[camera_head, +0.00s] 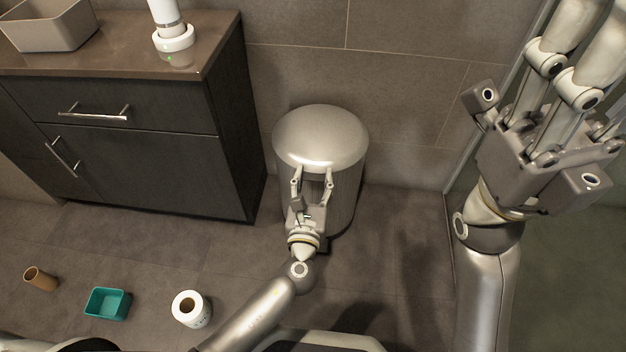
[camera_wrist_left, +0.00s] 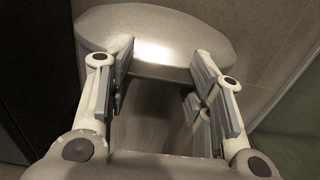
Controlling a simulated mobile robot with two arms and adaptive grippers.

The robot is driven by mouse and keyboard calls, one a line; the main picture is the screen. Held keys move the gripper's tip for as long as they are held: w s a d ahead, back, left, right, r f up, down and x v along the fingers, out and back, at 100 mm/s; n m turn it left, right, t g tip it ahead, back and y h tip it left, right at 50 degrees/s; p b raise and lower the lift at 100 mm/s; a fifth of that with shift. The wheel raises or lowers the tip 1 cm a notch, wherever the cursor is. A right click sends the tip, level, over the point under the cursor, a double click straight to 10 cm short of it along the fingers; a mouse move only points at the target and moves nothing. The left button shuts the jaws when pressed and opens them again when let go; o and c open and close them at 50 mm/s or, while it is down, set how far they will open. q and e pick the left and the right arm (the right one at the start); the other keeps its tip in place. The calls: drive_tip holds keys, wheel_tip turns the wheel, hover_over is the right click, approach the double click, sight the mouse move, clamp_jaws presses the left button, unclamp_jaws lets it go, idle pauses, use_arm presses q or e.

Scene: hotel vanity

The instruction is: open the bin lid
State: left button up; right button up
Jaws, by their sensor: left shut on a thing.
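The bin (camera_head: 347,196) is a grey metal cylinder on the floor against the tiled wall. Its rounded, shiny lid (camera_head: 320,135) sits on top and looks down; no gap shows. My left gripper (camera_head: 313,173) reaches in from the front, with its fingers at the lid's front edge. The exact contact is hard to see. My right gripper (camera_head: 550,120) is raised at the far right, away from the bin; its fingertips are cut off.
A dark vanity cabinet (camera_head: 150,170) stands left of the bin, with a box (camera_head: 48,36) and a white device (camera_head: 172,38) on top. A brown cup (camera_head: 41,279), a teal tray (camera_head: 107,304) and a paper roll (camera_head: 191,309) are on the floor. A glass panel is at the right.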

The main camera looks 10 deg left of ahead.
use_arm(q)
drive_tip(key=o, duration=1.8)
drive_tip(key=shift+w+f, duration=0.1)
drive_tip(key=s, duration=1.2)
drive_tip(key=shift+a, duration=0.1)
